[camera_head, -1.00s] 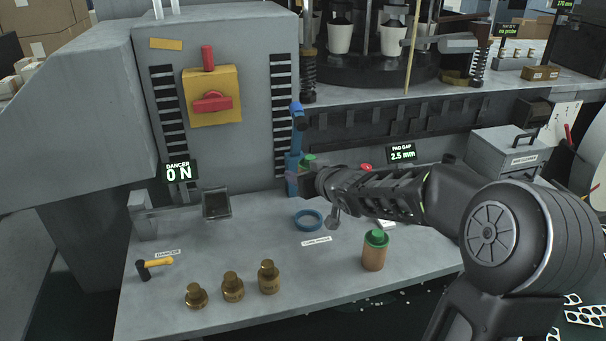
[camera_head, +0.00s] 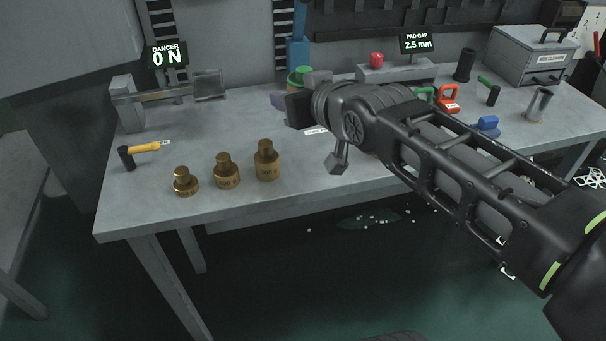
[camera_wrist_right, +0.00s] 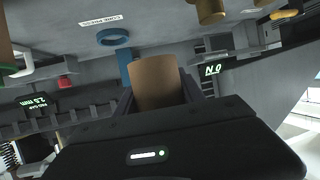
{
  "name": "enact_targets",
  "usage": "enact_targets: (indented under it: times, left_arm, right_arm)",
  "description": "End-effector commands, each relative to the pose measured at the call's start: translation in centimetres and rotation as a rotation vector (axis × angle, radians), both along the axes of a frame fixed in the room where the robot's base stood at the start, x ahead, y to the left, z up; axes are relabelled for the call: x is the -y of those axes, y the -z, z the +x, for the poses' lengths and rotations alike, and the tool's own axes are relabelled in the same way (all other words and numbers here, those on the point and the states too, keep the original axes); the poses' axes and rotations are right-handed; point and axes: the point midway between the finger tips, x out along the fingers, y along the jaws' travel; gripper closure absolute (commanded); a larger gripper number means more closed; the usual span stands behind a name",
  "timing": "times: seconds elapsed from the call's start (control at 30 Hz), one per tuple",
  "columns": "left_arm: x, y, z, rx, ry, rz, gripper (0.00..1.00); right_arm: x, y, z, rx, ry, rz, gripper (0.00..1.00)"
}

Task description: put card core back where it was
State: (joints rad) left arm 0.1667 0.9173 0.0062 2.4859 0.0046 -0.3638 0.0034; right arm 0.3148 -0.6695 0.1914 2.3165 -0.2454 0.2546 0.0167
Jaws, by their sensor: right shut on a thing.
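The card core (camera_wrist_right: 155,82) is a plain brown tube. In the right wrist view it stands between the two dark fingers of my right gripper (camera_wrist_right: 158,92), which is shut on it. In the head view my right gripper (camera_head: 298,103) is above the back middle of the bench, its fingers mostly hidden by the wrist. A green-topped piece (camera_head: 300,75) shows just behind it; I cannot tell if this is part of the held core. A blue ring (camera_wrist_right: 114,37) lies on the bench near the core press label (camera_wrist_right: 100,20). My left gripper is out of view.
A grey block with a red knob (camera_head: 376,60), a blue item (camera_head: 487,125) and a grey drawer box (camera_head: 528,55) are to the right.

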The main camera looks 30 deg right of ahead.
Motion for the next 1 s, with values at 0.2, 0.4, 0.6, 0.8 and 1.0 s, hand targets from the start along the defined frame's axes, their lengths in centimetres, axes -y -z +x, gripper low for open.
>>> enact_targets:
  times: [0.2,0.4,0.6,0.8,1.0]
  left_arm:
    - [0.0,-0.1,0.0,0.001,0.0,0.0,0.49]
    - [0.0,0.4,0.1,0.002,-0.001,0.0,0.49]
    - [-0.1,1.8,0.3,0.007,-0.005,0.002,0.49]
    - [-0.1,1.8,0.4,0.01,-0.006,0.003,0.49]
    - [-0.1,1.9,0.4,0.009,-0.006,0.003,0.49]
  right_arm:
    - [0.0,-0.2,0.0,0.001,-0.001,0.0,0.94]
    - [0.0,1.0,0.0,0.0,0.0,0.0,0.94]
    - [0.0,4.3,0.0,-0.001,0.0,0.0,0.94]
    - [0.0,4.9,0.0,0.002,0.0,0.0,0.94]
    - [0.0,5.0,0.0,0.001,0.0,0.001,0.94]
